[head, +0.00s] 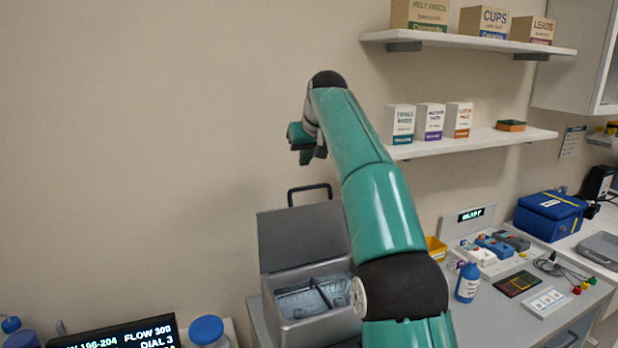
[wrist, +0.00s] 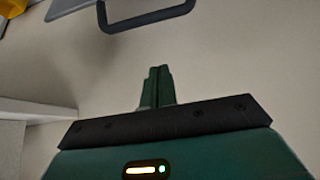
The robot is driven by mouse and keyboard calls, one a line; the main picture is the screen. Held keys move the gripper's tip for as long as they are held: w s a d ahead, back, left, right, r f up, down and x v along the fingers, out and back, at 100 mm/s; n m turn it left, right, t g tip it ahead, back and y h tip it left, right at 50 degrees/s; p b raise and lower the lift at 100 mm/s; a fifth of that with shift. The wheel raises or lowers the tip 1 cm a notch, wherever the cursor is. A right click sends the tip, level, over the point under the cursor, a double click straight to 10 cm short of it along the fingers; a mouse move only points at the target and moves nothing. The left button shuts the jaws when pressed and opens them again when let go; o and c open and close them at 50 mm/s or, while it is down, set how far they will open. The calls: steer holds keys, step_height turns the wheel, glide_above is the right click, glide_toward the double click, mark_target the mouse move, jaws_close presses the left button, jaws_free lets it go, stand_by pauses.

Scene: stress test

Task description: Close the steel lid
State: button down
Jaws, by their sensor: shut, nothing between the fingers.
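The steel lid (head: 300,236) stands raised at the back of an open steel box (head: 320,329), with a dark loop handle (head: 310,188) on its top edge. Inside the box is a grey-blue tray-like interior with a dark bar. My gripper (head: 302,158) is above and behind the lid handle, apart from it. The fingers are together and empty in the wrist view (wrist: 157,72). The handle also shows at the top of the wrist view (wrist: 148,20), away from the fingertips. My arm hides part of the right side of the box and lid.
A lower shelf (head: 480,143) with boxes is right of my arm; an upper shelf (head: 470,42) is above it. A blue bottle (head: 467,283) and control panels stand on the right counter. A display (head: 125,335) is at bottom left. The wall area left of my gripper is clear.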

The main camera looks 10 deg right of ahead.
steer(key=f, duration=0.3)
steer(key=s+f, duration=0.1)
steer(key=f, duration=0.1)
steer(key=shift+d, duration=0.15)
steer(key=shift+s, duration=0.15)
stand_by(0.6)
